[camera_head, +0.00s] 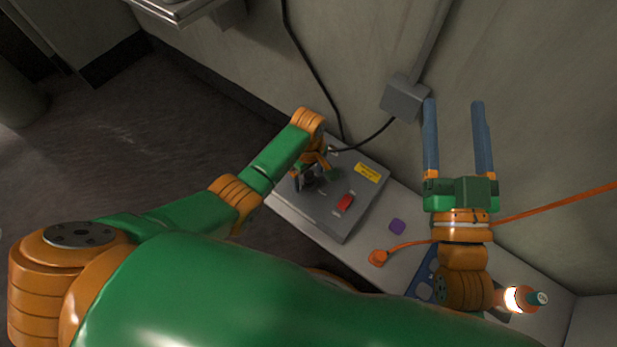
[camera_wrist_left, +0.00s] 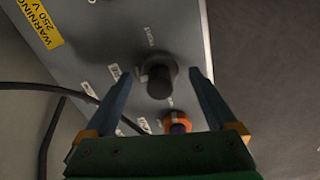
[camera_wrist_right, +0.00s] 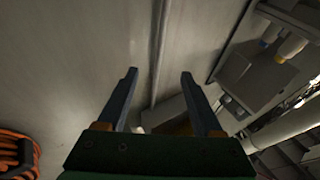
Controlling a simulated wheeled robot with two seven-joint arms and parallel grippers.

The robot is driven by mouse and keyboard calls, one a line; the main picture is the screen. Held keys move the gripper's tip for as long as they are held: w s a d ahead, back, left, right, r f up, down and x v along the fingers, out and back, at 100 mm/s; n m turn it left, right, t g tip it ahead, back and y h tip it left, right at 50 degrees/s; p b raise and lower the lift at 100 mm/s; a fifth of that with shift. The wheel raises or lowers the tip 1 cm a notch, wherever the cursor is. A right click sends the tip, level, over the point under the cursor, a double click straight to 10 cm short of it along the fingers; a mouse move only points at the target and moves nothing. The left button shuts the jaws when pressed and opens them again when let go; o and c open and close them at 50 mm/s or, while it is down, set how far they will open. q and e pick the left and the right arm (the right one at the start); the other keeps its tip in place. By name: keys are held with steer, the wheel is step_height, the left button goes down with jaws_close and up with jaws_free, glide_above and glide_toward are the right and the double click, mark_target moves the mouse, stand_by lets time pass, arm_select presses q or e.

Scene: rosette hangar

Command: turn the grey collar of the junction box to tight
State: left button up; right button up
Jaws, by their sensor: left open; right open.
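The junction box (camera_head: 325,217) is a flat grey box with a yellow warning label and a red switch, lying on the bench below the wall. In the left wrist view its face (camera_wrist_left: 100,45) carries a dark grey round collar (camera_wrist_left: 158,80) and an orange ring with a dark centre (camera_wrist_left: 177,122). Small white labels sit around the collar, too blurred to read. My left gripper (camera_head: 309,180) is open over the box, and its fingers (camera_wrist_left: 160,73) show on either side of the collar; contact cannot be told. My right gripper (camera_head: 453,102) is open and empty, up near the wall.
A grey wall box (camera_head: 405,97) has a black cable to the junction box. A glowing lamp (camera_head: 518,299) is at right. An orange cable crosses behind my right wrist.

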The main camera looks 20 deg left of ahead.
arm_select(q)
steer(key=shift+f+b, duration=0.3)
steer(key=shift+f, duration=0.3)
arm_select(e)
step_height(320, 180, up, 6)
steer(key=s+t+y, duration=0.1)
steer(key=s+t, duration=0.2)
steer(key=shift+f+n+y, duration=0.2)
steer(key=shift+n+y, duration=0.1)
steer(key=shift+y, duration=0.1)
steer(key=shift+a, duration=0.1)
